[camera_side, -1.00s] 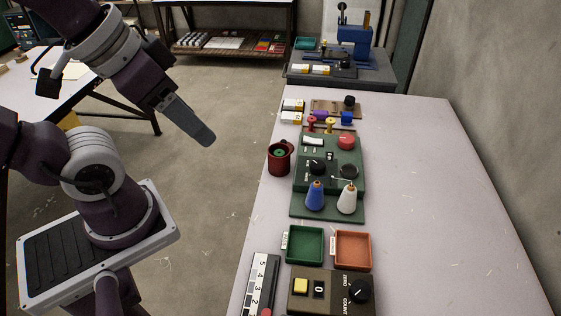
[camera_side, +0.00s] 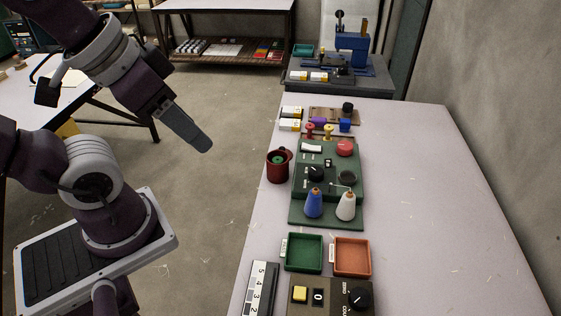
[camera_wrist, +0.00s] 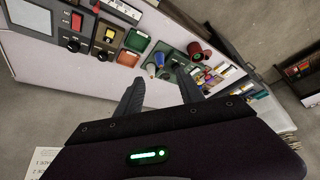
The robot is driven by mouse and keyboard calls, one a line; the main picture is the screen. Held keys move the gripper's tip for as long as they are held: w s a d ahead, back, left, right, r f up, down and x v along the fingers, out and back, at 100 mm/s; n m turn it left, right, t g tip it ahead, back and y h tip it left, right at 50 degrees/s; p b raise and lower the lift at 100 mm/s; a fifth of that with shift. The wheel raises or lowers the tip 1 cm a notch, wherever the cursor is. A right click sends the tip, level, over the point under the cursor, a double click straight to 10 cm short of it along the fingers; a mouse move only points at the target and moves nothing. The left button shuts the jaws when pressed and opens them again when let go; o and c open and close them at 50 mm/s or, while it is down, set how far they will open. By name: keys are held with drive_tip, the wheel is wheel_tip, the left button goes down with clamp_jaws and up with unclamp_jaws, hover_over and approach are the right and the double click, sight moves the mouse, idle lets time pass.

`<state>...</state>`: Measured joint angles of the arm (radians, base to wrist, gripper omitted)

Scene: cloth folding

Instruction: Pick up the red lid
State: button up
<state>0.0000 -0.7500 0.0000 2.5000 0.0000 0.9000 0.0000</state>
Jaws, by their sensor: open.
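A round red lid-like piece (camera_side: 345,147) sits at the far right corner of the green board (camera_side: 298,212) on the table in the side view. I cannot pick it out surely in the wrist view. My gripper (camera_side: 203,143) hangs over the floor left of the table, well apart from the red piece. In the wrist view my gripper (camera_wrist: 160,92) shows two spread fingers with nothing between them. A dark red mug (camera_side: 278,167) with green inside stands left of the board; it also shows in the wrist view (camera_wrist: 206,57).
Blue (camera_side: 313,203) and white (camera_side: 346,206) cones stand on the board's near end. A green tray (camera_side: 303,270) and an orange tray (camera_side: 350,273) lie nearer, above a counter box (camera_side: 330,284). The table's right side is clear.

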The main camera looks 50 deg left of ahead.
drive_tip(key=m+g, duration=0.6)
drive_tip(key=m, duration=0.7)
hover_over(282, 148)
drive_tip(key=f, duration=2.7)
drive_tip(key=shift+s+d+f, duration=0.2)
drive_tip(key=shift+f, duration=0.05)
drive_tip(key=shift+m, duration=0.3)
drive_tip(key=f, duration=0.7)
drive_tip(key=shift+w+a+f, duration=0.3)
clamp_jaws()
